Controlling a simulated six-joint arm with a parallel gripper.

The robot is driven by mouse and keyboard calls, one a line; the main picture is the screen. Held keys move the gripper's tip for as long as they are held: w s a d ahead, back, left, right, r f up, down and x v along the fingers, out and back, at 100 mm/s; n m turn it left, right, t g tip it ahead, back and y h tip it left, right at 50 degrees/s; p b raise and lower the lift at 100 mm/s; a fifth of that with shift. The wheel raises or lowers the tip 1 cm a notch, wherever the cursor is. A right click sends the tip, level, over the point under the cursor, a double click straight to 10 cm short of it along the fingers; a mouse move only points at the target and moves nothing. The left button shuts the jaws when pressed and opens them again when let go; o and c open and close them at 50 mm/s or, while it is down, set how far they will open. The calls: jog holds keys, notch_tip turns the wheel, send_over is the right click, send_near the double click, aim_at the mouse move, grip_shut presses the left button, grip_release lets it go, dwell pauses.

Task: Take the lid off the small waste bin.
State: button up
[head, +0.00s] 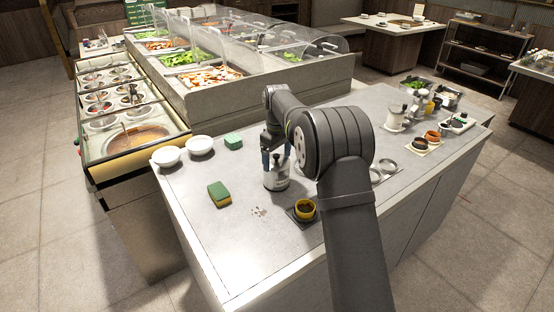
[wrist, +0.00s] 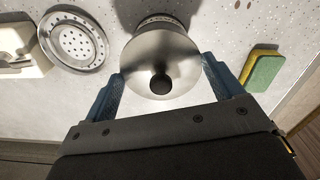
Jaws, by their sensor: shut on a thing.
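The small waste bin (head: 276,183) is a pale cylinder with a dark marking, standing upright on the grey counter. Its lid (wrist: 160,62) is a shiny metal dome with a black knob, seen from above in the wrist view. My gripper (head: 276,158) is over the bin's top, with its blue fingers pointing down. In the wrist view, my gripper (wrist: 162,68) has one finger on each side of the lid and is shut on it. I cannot tell whether the lid is clear of the bin's rim. My arm hides part of the counter.
A green and yellow sponge (head: 219,194) lies left of the bin, and a green block (head: 233,141) behind it. Two white bowls (head: 166,157) stand at the left edge. A perforated metal disc (wrist: 74,43) lies nearby.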

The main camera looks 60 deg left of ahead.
notch_tip(320, 180, up, 4)
jog(key=shift+f, duration=0.25)
jog(key=w+d+r, duration=0.6)
jog(key=d+r, duration=0.1)
jog(key=d, duration=0.2)
jog(key=n, duration=0.4)
send_over(249, 192)
notch_tip(249, 192, down, 14)
jog(key=shift+a+f, duration=0.1)
jog(key=shift+f, duration=2.4)
jog(key=shift+f, duration=0.1)
jog(key=o, duration=0.6)
jog(key=shift+f, duration=0.1)
jog(key=shift+o, duration=1.1)
notch_tip(249, 192, up, 12)
jog(key=shift+r, duration=0.2)
